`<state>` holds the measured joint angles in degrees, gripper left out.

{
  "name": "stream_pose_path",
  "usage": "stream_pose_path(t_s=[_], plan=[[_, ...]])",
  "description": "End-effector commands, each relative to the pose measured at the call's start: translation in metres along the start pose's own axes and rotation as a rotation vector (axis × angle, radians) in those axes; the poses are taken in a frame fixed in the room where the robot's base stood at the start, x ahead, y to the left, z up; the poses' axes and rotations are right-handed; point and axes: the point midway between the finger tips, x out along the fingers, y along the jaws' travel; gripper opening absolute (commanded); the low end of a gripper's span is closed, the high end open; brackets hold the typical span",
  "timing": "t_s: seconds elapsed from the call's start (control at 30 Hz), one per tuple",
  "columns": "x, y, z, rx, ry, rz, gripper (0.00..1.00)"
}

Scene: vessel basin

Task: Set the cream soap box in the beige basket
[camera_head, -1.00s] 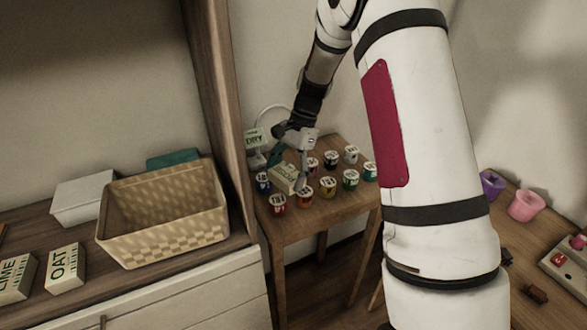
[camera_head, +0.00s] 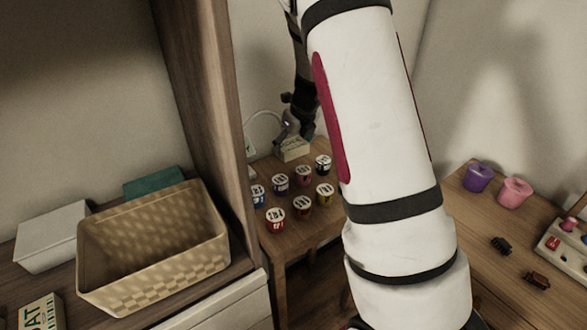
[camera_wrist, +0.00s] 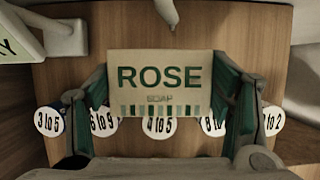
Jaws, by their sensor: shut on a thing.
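A cream soap box (camera_wrist: 160,82) marked "ROSE SOAP" is held between the two fingers of my gripper (camera_wrist: 165,95) in the wrist view. In the head view the same cream box (camera_head: 293,150) shows at my gripper (camera_head: 296,130), above the back of the small wooden table. My gripper is shut on it. The beige basket (camera_head: 105,287) stands on the cabinet top at the left, well away from the gripper. The part of its inside that shows is empty.
Several numbered cups (camera_head: 275,214) stand on the small table (camera_head: 283,243). A white box (camera_head: 45,236), a teal item (camera_head: 155,184) and an OAT box (camera_head: 42,312) are near the basket. A tall wooden panel (camera_head: 205,120) stands between basket and table.

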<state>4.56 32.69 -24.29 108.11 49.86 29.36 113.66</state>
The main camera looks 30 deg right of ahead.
Motion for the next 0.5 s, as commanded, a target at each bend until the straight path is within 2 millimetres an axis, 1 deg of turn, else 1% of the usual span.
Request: stream_pose_path(t_s=[0.03,0.1,0.33,0.5], plan=[[0.009,0.000,-0.004,0.001,0.002,0.001,0.43],[0.018,0.000,-0.008,0.001,0.002,0.001,0.43],[0.033,0.000,-0.014,-0.002,0.001,0.002,0.43],[0.055,0.000,-0.023,-0.001,0.001,0.001,0.43]])
